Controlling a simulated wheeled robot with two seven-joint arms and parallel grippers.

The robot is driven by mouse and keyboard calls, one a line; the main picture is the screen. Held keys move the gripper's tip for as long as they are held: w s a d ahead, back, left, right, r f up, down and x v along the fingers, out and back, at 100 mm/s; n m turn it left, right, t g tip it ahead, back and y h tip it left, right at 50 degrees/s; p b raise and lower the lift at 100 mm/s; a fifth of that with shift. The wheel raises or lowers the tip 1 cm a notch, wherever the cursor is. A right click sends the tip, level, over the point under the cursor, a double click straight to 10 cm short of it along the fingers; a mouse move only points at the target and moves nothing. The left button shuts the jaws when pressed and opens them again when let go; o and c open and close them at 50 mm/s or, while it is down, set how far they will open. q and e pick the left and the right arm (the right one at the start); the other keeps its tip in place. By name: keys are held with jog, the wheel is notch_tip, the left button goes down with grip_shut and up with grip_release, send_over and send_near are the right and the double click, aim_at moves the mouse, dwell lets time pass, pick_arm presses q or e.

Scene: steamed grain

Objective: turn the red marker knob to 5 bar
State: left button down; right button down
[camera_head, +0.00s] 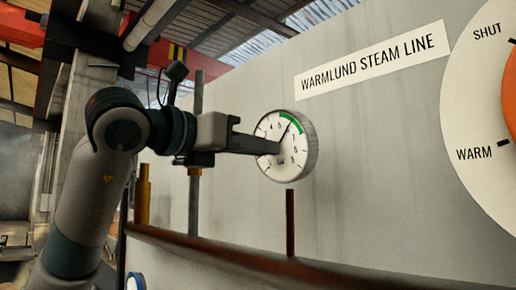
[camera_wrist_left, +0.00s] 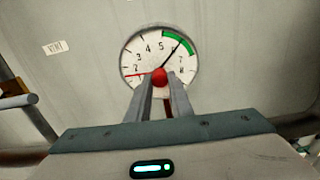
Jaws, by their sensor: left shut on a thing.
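The round white pressure gauge (camera_head: 296,160) is on the grey wall panel; it also shows in the left wrist view (camera_wrist_left: 186,64). Its black needle (camera_wrist_left: 172,54) points up and right to the green band. A thin red marker line (camera_wrist_left: 142,75) points left, close to the 2. The red marker knob (camera_wrist_left: 160,75) is at the dial's centre. My left gripper (camera_head: 275,148) reaches in from the left and is shut on the knob, its two fingers on either side. In the head view the fingers hide the knob. My right gripper is not in view.
A "WARMLUND STEAM LINE" label (camera_head: 373,61) is above the gauge. A large white dial plate (camera_head: 472,110) marked SHUT and WARM is at the right. A brown rail (camera_head: 230,254) runs below, with upright pipes (camera_head: 290,222) near it. A small label (camera_wrist_left: 54,47) is left of the gauge.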

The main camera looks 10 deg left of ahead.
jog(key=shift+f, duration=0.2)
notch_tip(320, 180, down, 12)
jog(key=b, duration=1.2)
pick_arm(q)
jog(key=shift+d+f+m+t+y+b, duration=0.1)
jog(key=shift+m+t+y+b, duration=0.45)
jog(key=shift+m, duration=2.4)
jog(key=shift+d+f+m+t+y, duration=0.1)
jog(key=shift+m+t, duration=0.8)
jog(key=shift+m, duration=2.1)
jog(key=shift+f+m+t+y+b, duration=0.1)
jog(key=shift+m+t+y+b, duration=0.45)
jog(key=shift+m, duration=2.4)
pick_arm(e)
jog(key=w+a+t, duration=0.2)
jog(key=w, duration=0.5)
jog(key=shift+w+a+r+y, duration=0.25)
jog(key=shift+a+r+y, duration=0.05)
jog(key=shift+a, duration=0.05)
pick_arm(q)
jog(key=c, duration=1.6)
grip_release()
jog(key=shift+r, duration=0.1)
